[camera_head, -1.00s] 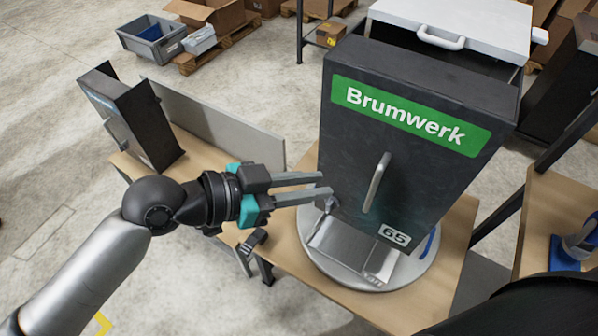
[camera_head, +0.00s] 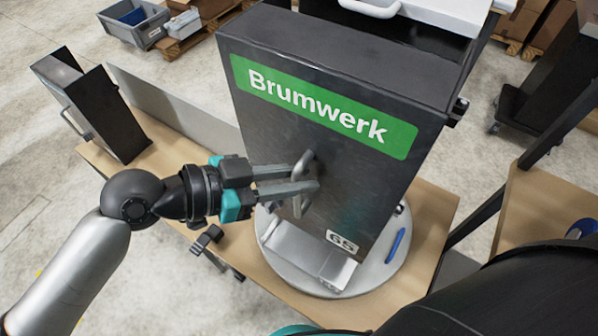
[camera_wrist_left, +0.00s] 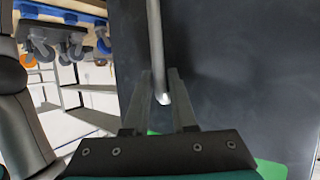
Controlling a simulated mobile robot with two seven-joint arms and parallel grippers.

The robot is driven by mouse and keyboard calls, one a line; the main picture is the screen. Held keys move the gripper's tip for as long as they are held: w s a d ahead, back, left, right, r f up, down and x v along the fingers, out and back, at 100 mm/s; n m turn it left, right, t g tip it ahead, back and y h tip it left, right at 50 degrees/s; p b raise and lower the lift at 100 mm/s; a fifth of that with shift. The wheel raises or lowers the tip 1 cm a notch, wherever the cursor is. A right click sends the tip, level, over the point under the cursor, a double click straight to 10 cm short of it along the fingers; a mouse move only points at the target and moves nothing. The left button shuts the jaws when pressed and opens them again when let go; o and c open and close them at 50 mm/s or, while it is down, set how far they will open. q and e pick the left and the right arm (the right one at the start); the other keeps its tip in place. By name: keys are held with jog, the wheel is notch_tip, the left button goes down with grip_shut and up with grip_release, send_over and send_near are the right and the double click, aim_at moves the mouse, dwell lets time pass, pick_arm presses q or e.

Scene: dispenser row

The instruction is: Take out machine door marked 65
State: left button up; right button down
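The machine door (camera_head: 270,135) is the dark front panel with a green Brumwerk sign, an upright metal bar handle (camera_head: 297,205) and a white label (camera_head: 341,241) that reads 65, slightly blurred. It looks shut against its dark housing. My left gripper (camera_head: 312,171) is at the handle, fingers apart. In the left wrist view the handle (camera_wrist_left: 155,40) passes between the two fingertips (camera_wrist_left: 160,75), with a small gap beside it. The fingers partly hide the handle in the head view. My right gripper's fingers do not show.
The machine stands on a round grey plate (camera_head: 375,277) on a wooden table (camera_head: 432,215). A blue handle-like piece (camera_head: 395,245) lies on the plate. A smaller dark machine (camera_head: 105,115) and a grey panel (camera_head: 175,108) stand at the left. My dark arm fills the bottom right.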

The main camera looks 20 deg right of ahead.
aim_at(325, 160)
pick_arm(q)
jog(key=shift+c, duration=0.2)
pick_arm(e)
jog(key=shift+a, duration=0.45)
pick_arm(q)
grip_shut()
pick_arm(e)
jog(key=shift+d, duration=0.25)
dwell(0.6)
pick_arm(q)
jog(key=shift+d+r, duration=0.1)
jog(key=shift+r, duration=0.1)
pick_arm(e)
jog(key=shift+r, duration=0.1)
